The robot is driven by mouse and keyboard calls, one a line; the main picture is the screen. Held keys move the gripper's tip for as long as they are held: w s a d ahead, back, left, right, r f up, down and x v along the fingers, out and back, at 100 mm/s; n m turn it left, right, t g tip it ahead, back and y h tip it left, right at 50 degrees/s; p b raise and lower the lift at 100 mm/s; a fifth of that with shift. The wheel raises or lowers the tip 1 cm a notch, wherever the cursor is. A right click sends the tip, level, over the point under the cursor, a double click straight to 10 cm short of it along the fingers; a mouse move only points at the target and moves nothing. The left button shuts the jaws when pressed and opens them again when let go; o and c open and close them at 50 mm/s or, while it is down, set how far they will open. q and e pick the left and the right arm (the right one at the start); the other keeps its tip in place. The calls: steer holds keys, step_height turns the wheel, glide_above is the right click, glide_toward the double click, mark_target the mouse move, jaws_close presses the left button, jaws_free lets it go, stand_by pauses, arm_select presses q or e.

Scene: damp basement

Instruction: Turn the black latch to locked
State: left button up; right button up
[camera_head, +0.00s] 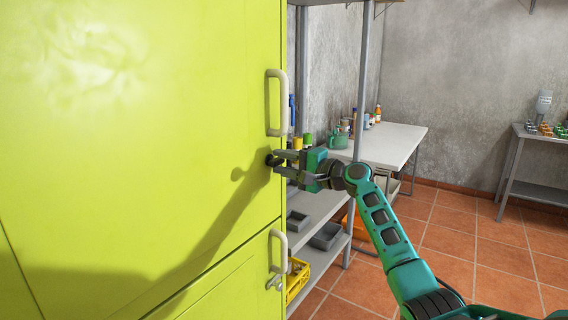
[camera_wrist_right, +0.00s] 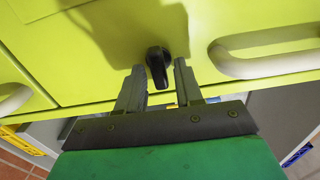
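The black latch (camera_wrist_right: 158,66) sits on the yellow-green cabinet door (camera_head: 130,130), near its right edge and below the upper pale handle (camera_head: 277,103). In the head view the latch (camera_head: 271,160) is a small dark knob at my fingertips. My right gripper (camera_wrist_right: 157,84) is open, with one finger on each side of the latch. A small gap shows between the latch and each finger, so the latch is not gripped. My left gripper is not in view.
A lower handle (camera_head: 277,257) is on the door below. Right of the cabinet stands a grey shelf (camera_head: 318,205) with bins and a yellow crate (camera_head: 297,281). A white table (camera_head: 392,143) and a grey table (camera_head: 545,137) stand behind. The tiled floor (camera_head: 490,250) is open at right.

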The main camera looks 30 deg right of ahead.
steer(key=shift+o, duration=0.4)
steer(key=shift+s, duration=0.1)
steer(key=shift+s+d+f, duration=0.15)
steer(key=shift+s, duration=0.1)
steer(key=b+v, duration=0.2)
steer(key=v, duration=1)
